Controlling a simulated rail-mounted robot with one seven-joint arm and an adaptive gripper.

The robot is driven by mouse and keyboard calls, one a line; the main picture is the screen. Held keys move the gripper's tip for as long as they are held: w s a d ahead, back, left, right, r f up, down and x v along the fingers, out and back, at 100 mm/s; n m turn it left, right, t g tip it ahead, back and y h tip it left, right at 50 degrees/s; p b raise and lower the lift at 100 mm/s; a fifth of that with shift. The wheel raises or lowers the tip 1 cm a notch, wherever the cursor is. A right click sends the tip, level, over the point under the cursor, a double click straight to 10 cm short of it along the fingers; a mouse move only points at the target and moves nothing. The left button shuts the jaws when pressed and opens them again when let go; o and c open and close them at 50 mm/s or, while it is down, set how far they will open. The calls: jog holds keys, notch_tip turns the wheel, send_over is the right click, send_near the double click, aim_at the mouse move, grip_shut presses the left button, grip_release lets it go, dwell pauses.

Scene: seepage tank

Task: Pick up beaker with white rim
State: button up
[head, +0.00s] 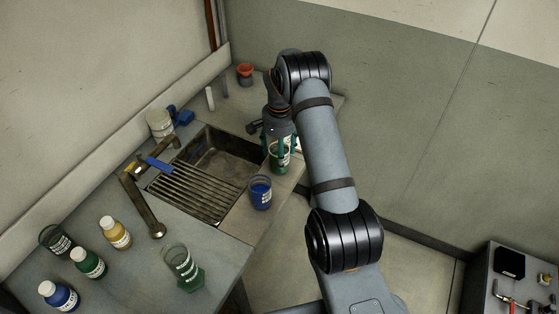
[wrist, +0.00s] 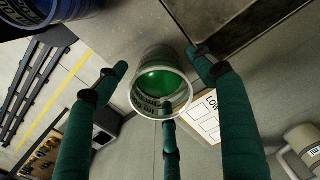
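A clear beaker with a pale, whitish rim and green contents (wrist: 160,82) stands on the counter right of the sink. In the head view the green beaker (head: 279,163) shows partly, below my gripper (head: 280,140). In the wrist view the three green fingers of my gripper (wrist: 158,68) are spread around the beaker, one at each side and one at the near side. The side fingertips are close to its wall; I cannot tell whether any finger touches it. My gripper is open.
A blue beaker (head: 260,193) stands close by at the counter's front edge and partly shows in the wrist view (wrist: 32,15). The sink (head: 222,150) lies left of my gripper. A white label card (wrist: 203,115) lies beside the green beaker. Several bottles and beakers stand at left.

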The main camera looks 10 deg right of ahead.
jog(key=shift+c, duration=1.1)
jog(key=c, duration=1)
jog(key=shift+w+r, duration=0.1)
jog(key=shift+r, duration=0.15)
